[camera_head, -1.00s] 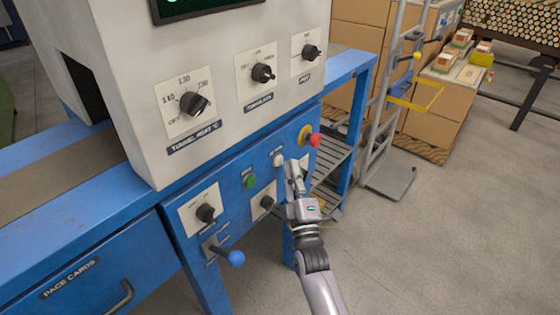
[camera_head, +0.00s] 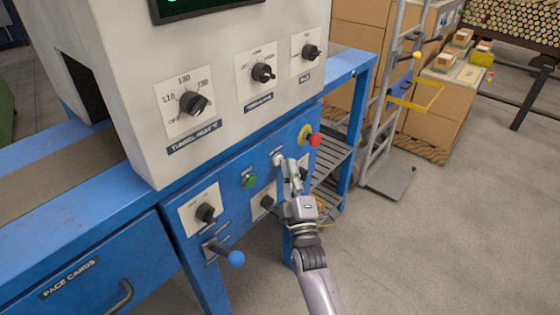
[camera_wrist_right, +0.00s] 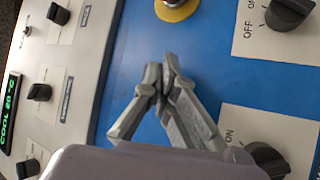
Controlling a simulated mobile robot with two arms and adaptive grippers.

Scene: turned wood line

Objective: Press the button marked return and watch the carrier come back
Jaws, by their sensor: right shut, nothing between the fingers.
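A white button (camera_head: 279,158) sits on the blue front panel (camera_head: 228,190) of the machine, with a green button (camera_head: 250,181) to its lower left. Their labels are too small to read, so I cannot tell which is marked return. My right gripper (camera_head: 289,166) is shut and empty, its fingertips at the white button's lower right edge. I cannot tell whether they touch it. In the right wrist view the shut fingertips (camera_wrist_right: 163,75) are in front of the blue panel, and no white button shows. My left gripper is not in view. I cannot make out a carrier.
A red mushroom button (camera_head: 315,140) on a yellow base is just right of the fingertips. A hand truck (camera_head: 385,150) and cardboard boxes stand behind; the floor at right is clear.

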